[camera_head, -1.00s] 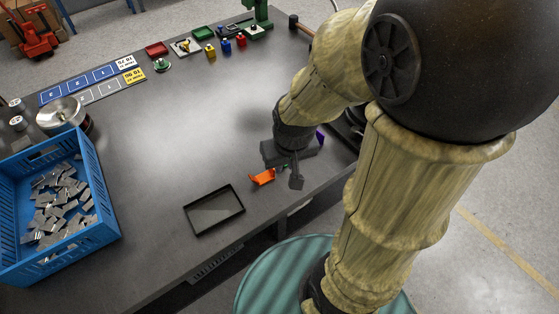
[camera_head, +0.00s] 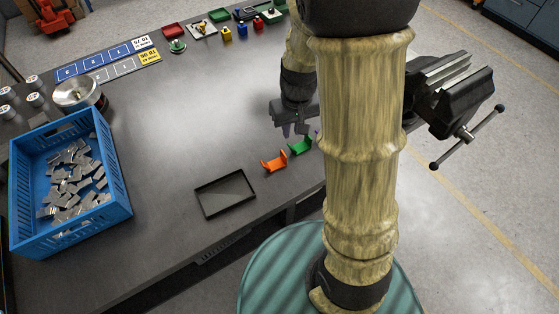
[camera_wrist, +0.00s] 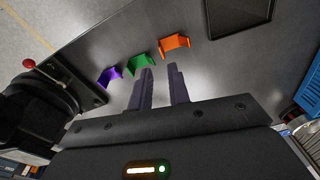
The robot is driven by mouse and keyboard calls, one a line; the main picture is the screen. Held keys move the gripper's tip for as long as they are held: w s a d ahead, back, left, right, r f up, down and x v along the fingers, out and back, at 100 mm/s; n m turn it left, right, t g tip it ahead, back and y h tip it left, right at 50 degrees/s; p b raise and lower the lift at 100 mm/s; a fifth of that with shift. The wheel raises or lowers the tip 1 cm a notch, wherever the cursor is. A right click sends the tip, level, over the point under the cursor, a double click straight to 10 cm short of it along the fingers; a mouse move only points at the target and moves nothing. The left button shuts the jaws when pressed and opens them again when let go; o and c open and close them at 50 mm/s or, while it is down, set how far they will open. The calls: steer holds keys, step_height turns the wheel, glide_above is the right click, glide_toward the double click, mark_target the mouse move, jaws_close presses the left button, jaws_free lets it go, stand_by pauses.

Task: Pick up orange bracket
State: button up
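The orange bracket (camera_head: 273,163) lies on the dark table in the head view, to the right of a black tray. In the wrist view the orange bracket (camera_wrist: 175,44) is beyond my fingertips, slightly right of them. My gripper (camera_head: 293,131) is above the table, behind the brackets in the head view. In the wrist view the two fingers of my gripper (camera_wrist: 160,70) stand apart with nothing between them. The gripper does not touch the orange bracket.
A green bracket (camera_head: 300,146) lies just right of the orange one. A purple bracket (camera_wrist: 109,77) lies past it. The black tray (camera_head: 225,193), blue crate (camera_head: 123,202) and vise (camera_head: 450,95) stand around. The middle of the table is clear.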

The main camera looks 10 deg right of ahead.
steer(key=w+f+n+g, duration=0.1)
steer(key=w+f, duration=0.2)
steer(key=w, duration=0.3)
steer(key=shift+a, duration=0.15)
steer(key=shift+f, duration=0.15)
steer(key=p, duration=0.1)
glide_above(284, 154)
step_height(284, 154, down, 11)
steer(key=shift+w+f, duration=0.1)
steer(key=shift+f, duration=0.45)
steer(key=shift+f+p, duration=0.8)
steer(key=shift+f, duration=1.8)
steer(key=shift+c, duration=0.2)
